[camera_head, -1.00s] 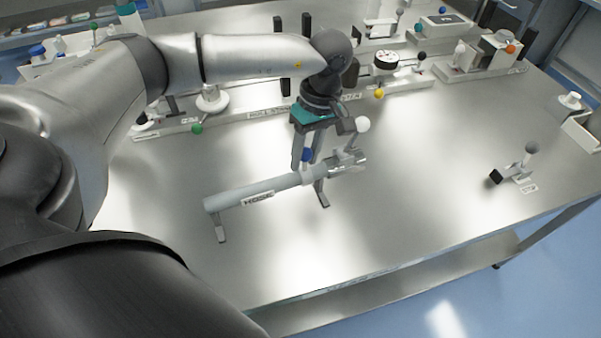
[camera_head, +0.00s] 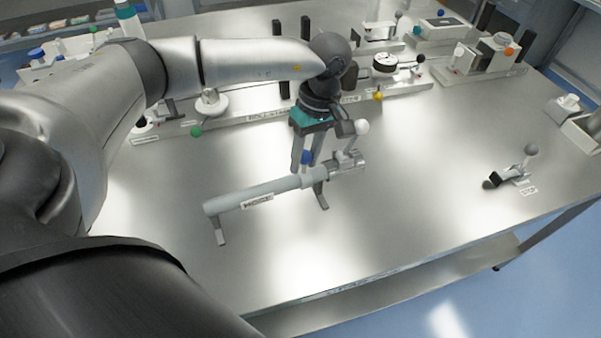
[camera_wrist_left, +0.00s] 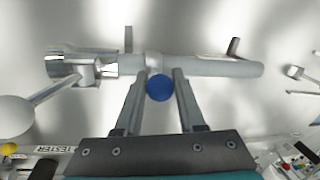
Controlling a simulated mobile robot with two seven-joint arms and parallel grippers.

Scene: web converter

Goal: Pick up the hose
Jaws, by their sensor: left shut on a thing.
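The hose (camera_head: 276,187) is a pale grey tube with a label on its side and a clear, metallic fitting at its right end. It lies slantwise over two thin supports on the steel table. It also shows in the left wrist view (camera_wrist_left: 222,67). A blue ball knob (camera_wrist_left: 159,88) is at the tube's middle, between my left fingers. My left gripper (camera_head: 304,165) comes from above and is shut on the hose at this knob; the fingers also show in the left wrist view (camera_wrist_left: 160,76). I cannot tell a gap between hose and supports. My right gripper is out of view.
Behind my left gripper stands a long base with dials and coloured knobs (camera_head: 385,62). A small fitting with a grey ball (camera_head: 531,149) lies at the right. A white ball knob (camera_head: 361,127) is close to the gripper. The table front (camera_head: 400,220) is clear.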

